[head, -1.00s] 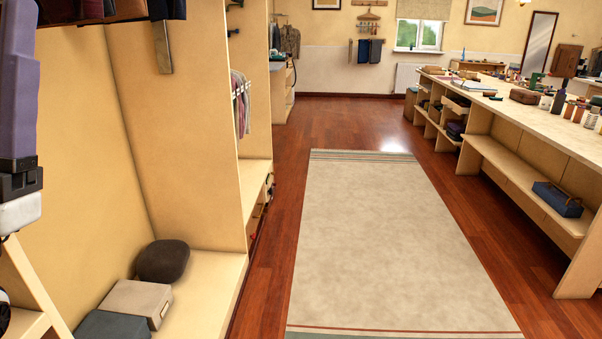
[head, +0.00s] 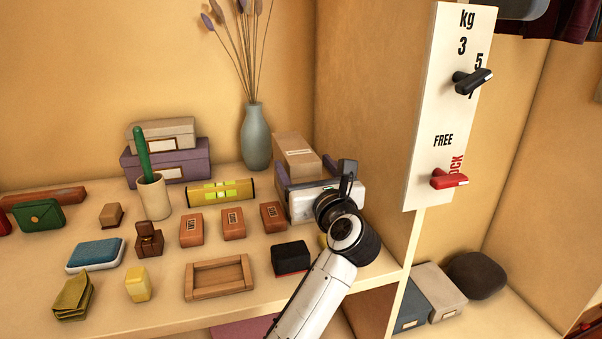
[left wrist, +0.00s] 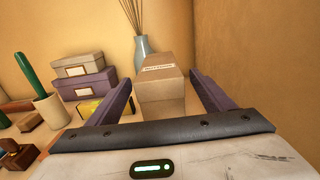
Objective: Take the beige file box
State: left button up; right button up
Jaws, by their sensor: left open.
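A tall beige box (head: 297,150) with a pale label stands on the shelf at the back, right of the vase. My left gripper (head: 304,168) is open in front of it, its two purple fingers pointing at the box. In the left wrist view the beige box (left wrist: 165,85) shows between the open fingers (left wrist: 160,82); I cannot tell whether they touch it. The box's lower part is hidden by the gripper. Another beige box (head: 440,288) lies in the lower compartment at right, and a grey-beige box (head: 165,132) sits on a purple box. My right gripper is out of view.
A blue-grey vase (head: 256,140) with dried stems stands close left of the box. A wooden side panel (head: 365,110) bounds the shelf at right. A yellow level (head: 221,192), a wooden tray (head: 219,277) and several small boxes cover the shelf.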

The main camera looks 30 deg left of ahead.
aim_at(294, 146)
pick_arm(q)
jog(key=p+x, duration=0.1)
jog(key=x, duration=0.8)
jog(key=shift+r, duration=0.15)
grip_shut()
jog(key=shift+r, duration=0.25)
